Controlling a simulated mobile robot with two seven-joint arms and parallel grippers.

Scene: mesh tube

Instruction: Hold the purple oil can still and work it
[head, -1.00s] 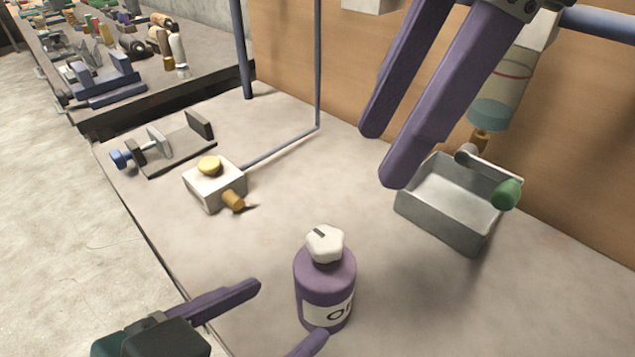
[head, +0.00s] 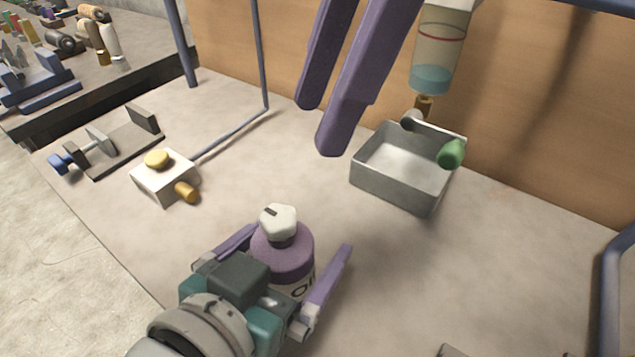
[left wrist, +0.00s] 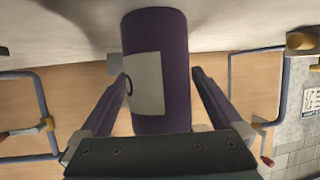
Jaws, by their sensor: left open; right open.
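The purple oil can (head: 287,252) stands upright on the bench, with a white faceted cap (head: 278,221) and a pale label partly hidden by my left gripper. My left gripper (head: 296,258) is open, with one finger on each side of the can's body. In the left wrist view the can (left wrist: 157,65) fills the space between the two fingers (left wrist: 155,85), and gaps seem to show beside it. My right gripper (head: 320,128) is open and empty, hanging above and behind the can, its fingers pointing down.
A grey metal tray (head: 390,185) with a green-knobbed part (head: 452,154) stands behind to the right, under a clear cylinder (head: 440,50) of blue liquid. A white box with a yellow button (head: 157,159) and a small vise (head: 120,145) are at left. Bench right of the can is mostly clear.

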